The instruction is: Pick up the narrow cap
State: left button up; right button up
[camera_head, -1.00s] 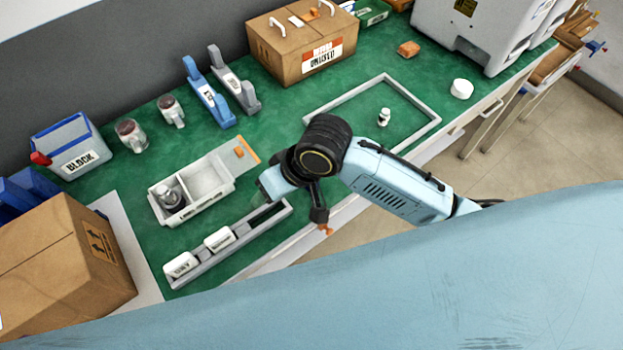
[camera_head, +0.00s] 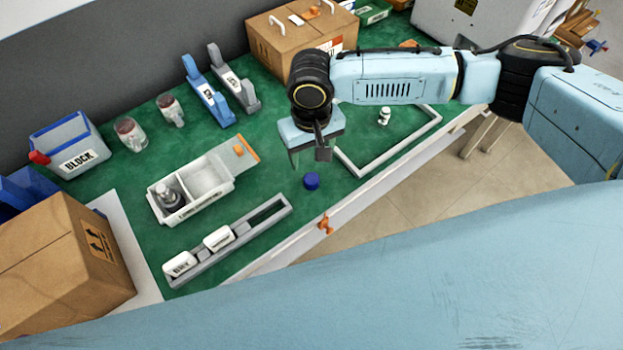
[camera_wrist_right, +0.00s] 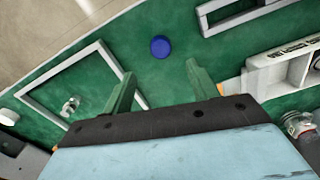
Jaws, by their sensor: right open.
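A small round blue cap (camera_head: 311,181) lies on the green mat between the grey slotted rack and the pale square frame. It also shows in the right wrist view (camera_wrist_right: 160,47), ahead of the fingertips and centred between them. A small white stepped piece (camera_head: 384,117) stands inside the frame; the frames do not label either as the narrow cap. My right gripper (camera_head: 309,158) is open and empty, pointing down above the mat, just behind the blue cap in the head view. Its two green-looking fingers (camera_wrist_right: 160,75) are apart. My left gripper is not in view.
The grey rack (camera_head: 268,211) holds white labelled blocks; its right-hand part is empty. A white two-compartment tray (camera_head: 208,188) holds a metal pump part in its left compartment. The square frame (camera_head: 431,126) lies right of the blue cap. A cardboard box (camera_head: 62,262) stands front left.

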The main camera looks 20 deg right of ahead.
aim_at(311, 178)
notch_tip(311, 178, down, 9)
jog(key=shift+r+b, duration=0.1)
jog(key=shift+b, duration=0.45)
jog(key=c, duration=1.1)
